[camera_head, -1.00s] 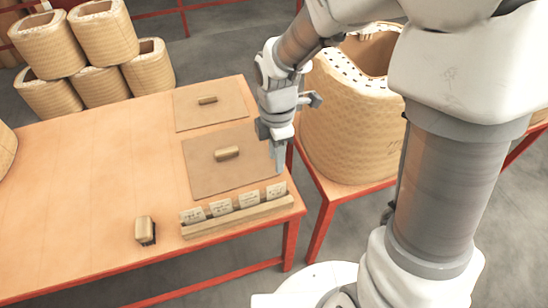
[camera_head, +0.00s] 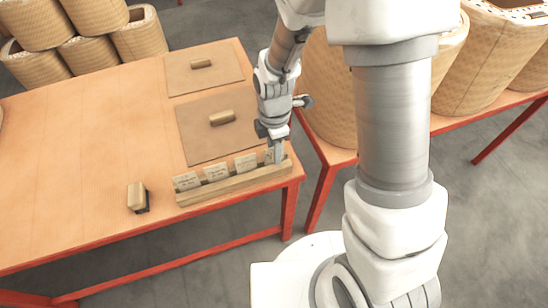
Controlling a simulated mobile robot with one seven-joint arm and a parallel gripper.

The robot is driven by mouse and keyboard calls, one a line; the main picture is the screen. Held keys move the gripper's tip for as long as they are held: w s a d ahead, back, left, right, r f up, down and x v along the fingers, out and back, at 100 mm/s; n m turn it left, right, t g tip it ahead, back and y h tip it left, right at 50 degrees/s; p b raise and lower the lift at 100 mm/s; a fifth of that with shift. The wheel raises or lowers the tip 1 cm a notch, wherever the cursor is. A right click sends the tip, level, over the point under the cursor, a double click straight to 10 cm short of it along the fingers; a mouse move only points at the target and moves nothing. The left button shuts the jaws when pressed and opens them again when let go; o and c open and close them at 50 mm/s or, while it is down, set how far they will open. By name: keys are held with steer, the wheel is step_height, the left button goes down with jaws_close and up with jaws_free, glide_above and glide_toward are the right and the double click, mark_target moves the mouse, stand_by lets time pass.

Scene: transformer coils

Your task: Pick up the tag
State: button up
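Several pale printed tags stand upright in a long wooden holder (camera_head: 232,187) near the front right of the orange table. Three tags show clearly: the left tag (camera_head: 187,181), the middle tag (camera_head: 216,172) and a third tag (camera_head: 245,163). The rightmost tag (camera_head: 268,155) is mostly hidden behind my gripper. My gripper (camera_head: 275,158) points down at the right end of the holder, at that rightmost tag. I cannot tell whether its fingers are closed on the tag.
A wooden-handled stamp or block (camera_head: 137,196) stands left of the holder. Two flat brown boards with handles, a near board (camera_head: 200,145) and a far board (camera_head: 185,80), lie behind it. Large woven coils (camera_head: 325,100) stand to the right.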

jaws_close()
stand_by(0.5)
